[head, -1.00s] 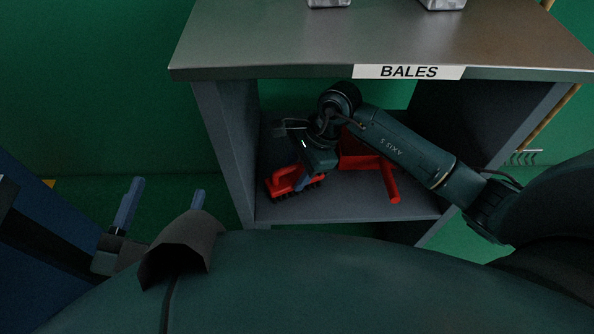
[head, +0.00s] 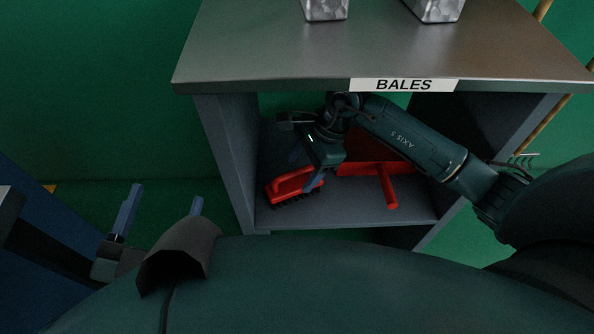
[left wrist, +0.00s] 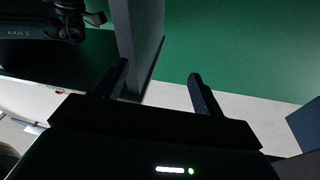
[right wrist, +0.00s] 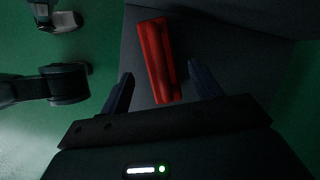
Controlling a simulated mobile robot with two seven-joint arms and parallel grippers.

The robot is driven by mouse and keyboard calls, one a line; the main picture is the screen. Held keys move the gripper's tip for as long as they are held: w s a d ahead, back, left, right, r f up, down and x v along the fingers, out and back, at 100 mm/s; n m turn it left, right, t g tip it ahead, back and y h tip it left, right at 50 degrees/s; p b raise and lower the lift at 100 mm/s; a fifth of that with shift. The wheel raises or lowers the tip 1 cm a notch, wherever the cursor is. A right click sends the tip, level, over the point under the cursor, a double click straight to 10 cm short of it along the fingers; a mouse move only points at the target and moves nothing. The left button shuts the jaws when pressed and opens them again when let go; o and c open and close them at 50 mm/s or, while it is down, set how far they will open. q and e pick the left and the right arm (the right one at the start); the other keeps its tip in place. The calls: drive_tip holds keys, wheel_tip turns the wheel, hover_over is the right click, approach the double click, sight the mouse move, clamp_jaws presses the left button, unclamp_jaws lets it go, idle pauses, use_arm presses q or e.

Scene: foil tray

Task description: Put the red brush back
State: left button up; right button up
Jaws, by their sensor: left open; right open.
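The red brush (head: 290,184) lies on the shelf inside the grey cabinet, near its left front edge, with dark bristles downward. My right gripper (head: 305,168) is open just above the brush. In the right wrist view the brush (right wrist: 157,55) lies between and beyond the open fingers (right wrist: 160,72); I cannot tell whether either finger touches it. My left gripper (head: 166,194) is open and empty, outside the cabinet to the left. In the left wrist view its open fingers (left wrist: 158,70) have nothing between them.
A red dustpan (head: 387,182) with its handle toward the front lies on the shelf, right of the brush, partly hidden by my right arm. The cabinet top (head: 290,50), labelled BALES (head: 404,85), overhangs the shelf. Two metallic blocks stand on top.

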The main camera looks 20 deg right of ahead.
drive_tip(key=shift+p+v, duration=0.35)
drive_tip(key=shift+v, duration=1.6)
